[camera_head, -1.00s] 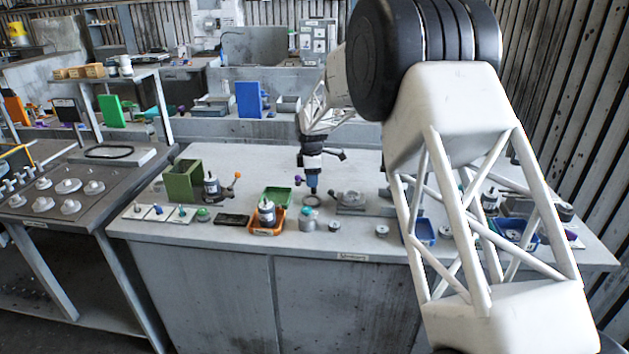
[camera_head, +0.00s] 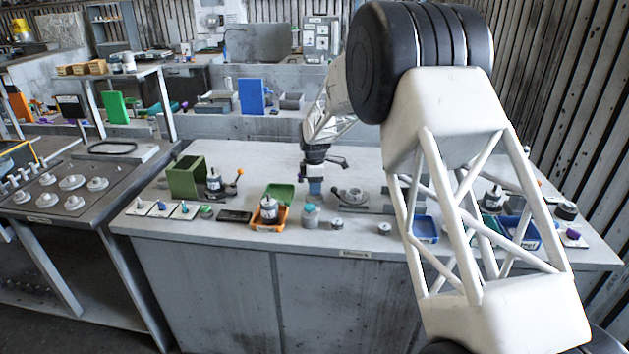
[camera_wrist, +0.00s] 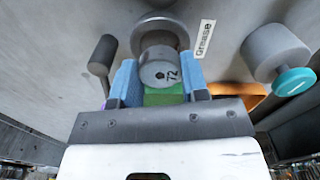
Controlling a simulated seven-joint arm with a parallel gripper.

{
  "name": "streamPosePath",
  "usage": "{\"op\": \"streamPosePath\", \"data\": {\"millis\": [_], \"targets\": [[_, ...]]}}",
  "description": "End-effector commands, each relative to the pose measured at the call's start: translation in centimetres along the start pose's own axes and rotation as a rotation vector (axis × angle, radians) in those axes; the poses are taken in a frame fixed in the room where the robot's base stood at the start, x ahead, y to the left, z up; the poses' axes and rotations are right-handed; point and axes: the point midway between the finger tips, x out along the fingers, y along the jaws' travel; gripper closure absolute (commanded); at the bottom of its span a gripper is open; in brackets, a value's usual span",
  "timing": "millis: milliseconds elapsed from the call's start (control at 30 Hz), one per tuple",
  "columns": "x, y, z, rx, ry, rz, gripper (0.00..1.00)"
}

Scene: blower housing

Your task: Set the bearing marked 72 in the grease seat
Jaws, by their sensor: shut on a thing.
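In the wrist view my gripper (camera_wrist: 160,90) is shut on the bearing (camera_wrist: 158,72), a grey cylinder with 72 and a dark dot on its face. Its blue fingers grip it from both sides. Just beyond it is the grease seat (camera_wrist: 160,22), a grey ring beside a label reading Grease. The bearing overlaps the ring's near edge in this view; I cannot tell whether it touches the ring or is above it. In the head view my gripper (camera_head: 315,187) points down low over the bench, behind a teal-lidded jar; the bearing and the seat are not clear there.
The teal-lidded jar (camera_head: 310,216) stands close in front of my gripper. An orange tray (camera_head: 268,224) and a green tray (camera_head: 280,192) lie to the left. A grey round fixture (camera_head: 352,195) stands to the right. Small grey cylinders (camera_head: 337,224) stand along the front.

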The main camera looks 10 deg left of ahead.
Motion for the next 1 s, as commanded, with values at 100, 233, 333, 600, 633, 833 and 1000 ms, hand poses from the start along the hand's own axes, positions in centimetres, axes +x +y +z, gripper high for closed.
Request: {"op": "streamPosePath", "data": {"millis": [100,233,333,600,633,833,1000], "targets": [[0.61,0.0,0.0,0.0,0.0,0.0,0.84],[0.92,0.01,0.0,0.0,0.0,0.0,0.84],[0.97,0.01,0.0,0.0,0.0,0.001,0.84],[0.94,0.01,0.0,0.0,0.0,0.001,0.84],[0.94,0.01,0.0,0.0,0.0,0.001,0.84],[0.92,0.01,-0.01,0.0,0.0,0.001,0.84],[0.92,0.01,-0.01,0.0,0.0,0.001,0.84]]}}
